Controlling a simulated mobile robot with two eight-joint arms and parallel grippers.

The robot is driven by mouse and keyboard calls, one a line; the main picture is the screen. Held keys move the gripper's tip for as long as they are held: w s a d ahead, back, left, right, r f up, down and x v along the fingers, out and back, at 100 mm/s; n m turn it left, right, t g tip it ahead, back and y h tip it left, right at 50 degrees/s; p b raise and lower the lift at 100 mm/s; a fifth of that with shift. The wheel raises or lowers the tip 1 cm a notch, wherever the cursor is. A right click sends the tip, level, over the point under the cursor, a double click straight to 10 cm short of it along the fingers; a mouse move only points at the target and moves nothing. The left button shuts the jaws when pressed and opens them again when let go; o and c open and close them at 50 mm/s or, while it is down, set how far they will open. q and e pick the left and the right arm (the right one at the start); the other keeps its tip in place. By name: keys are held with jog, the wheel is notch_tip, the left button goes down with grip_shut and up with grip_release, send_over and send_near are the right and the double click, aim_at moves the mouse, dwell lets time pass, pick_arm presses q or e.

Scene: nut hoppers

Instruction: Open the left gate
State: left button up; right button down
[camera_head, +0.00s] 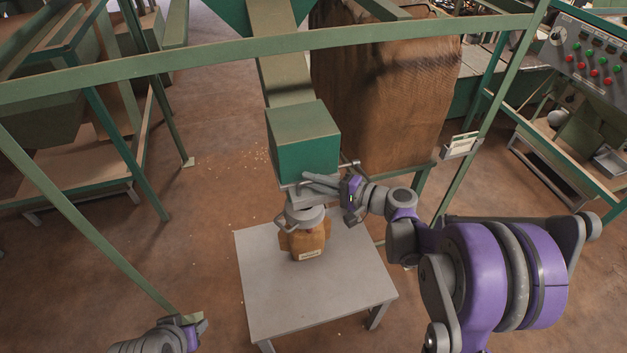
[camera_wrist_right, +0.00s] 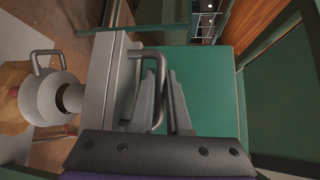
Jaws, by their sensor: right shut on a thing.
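The green hopper box (camera_head: 303,148) hangs above a small table in the head view. Its grey metal gate (camera_head: 290,184) sits under the box. My right gripper (camera_head: 318,187) reaches in from the right at the box's lower front edge. In the right wrist view my right gripper (camera_wrist_right: 167,103) is shut on the gate's bent-rod handle (camera_wrist_right: 153,62), beside the green box face (camera_wrist_right: 213,85). A grey spout (camera_head: 304,214) is below the gate. My left gripper (camera_head: 192,328) is at the bottom left, away from the hopper; its fingers are too unclear to tell.
A brown sack (camera_head: 306,242) with a label stands under the spout on the grey table (camera_head: 262,300). A green frame bar (camera_head: 200,62) crosses above. A large woven sack (camera_head: 395,90) is behind, and a button panel (camera_head: 590,58) is at the upper right.

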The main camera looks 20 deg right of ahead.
jog(key=shift+s, duration=0.1)
jog(key=s+b, duration=0.1)
jog(key=s, duration=0.8)
jog(key=shift+s+d, duration=0.15)
jog(key=shift+s, duration=0.2)
jog(key=c, duration=0.9)
grip_release()
jog(key=shift+d, duration=0.1)
jog(key=b+v, duration=0.1)
jog(key=v, duration=0.9)
jog(key=shift+s+d+r, duration=0.15)
jog(key=shift+s+d, duration=0.05)
jog(key=shift+d, duration=0.05)
